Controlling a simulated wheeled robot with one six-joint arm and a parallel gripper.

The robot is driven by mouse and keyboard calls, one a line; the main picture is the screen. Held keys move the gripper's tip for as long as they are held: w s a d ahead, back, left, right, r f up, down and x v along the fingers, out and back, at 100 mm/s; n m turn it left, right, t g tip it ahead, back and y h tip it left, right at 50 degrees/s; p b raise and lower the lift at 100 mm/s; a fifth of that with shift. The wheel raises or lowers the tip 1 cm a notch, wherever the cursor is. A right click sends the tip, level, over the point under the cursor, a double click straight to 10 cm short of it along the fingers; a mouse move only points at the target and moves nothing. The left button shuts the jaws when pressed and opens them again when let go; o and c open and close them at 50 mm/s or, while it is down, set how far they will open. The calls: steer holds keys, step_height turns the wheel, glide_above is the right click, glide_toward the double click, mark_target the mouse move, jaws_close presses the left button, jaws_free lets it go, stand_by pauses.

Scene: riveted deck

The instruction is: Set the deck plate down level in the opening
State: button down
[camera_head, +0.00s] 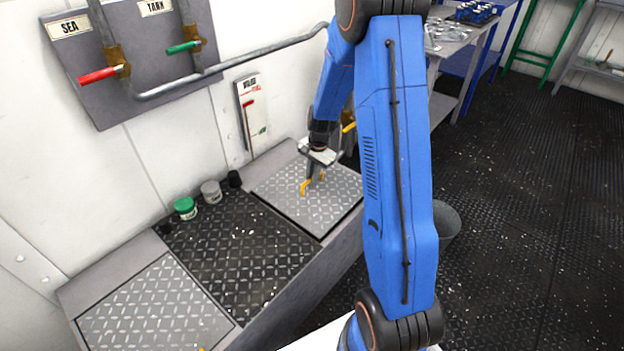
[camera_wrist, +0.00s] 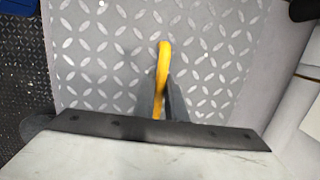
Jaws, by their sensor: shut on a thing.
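The deck plate (camera_head: 285,200) is a light grey diamond-tread panel with a yellow handle (camera_head: 305,186). It lies at the right end of the raised deck and looks about level. I cannot tell whether it rests fully in its opening or sits slightly above it. My gripper (camera_head: 314,175) reaches down from above and is shut on the yellow handle. In the wrist view the handle (camera_wrist: 163,60) runs between the two dark fingers (camera_wrist: 162,95), with the tread plate (camera_wrist: 100,50) behind. The opening's rim under the plate is hidden.
A dark tread panel (camera_head: 235,250) lies left of the plate, then another light tread panel (camera_head: 155,310). A green-lidded jar (camera_head: 186,208), a grey pot (camera_head: 211,191) and a black cup (camera_head: 235,178) stand along the wall edge. A bucket (camera_head: 446,220) stands on the floor at right.

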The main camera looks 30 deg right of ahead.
mark_target(318, 186)
steer(key=shift+f, duration=0.85)
steer(key=c, duration=1.7)
jaws_free()
steer(key=shift+s+d+r, duration=0.1)
steer(key=shift+d+r, duration=0.25)
steer(key=shift+r, duration=2.5)
steer(key=shift+s+d+r, duration=0.1)
steer(key=shift+d+r, duration=0.3)
steer(key=shift+r, duration=2.5)
steer(key=shift+s+d+r, duration=0.1)
steer(key=shift+d+r, duration=0.25)
steer(key=shift+r, duration=2.5)
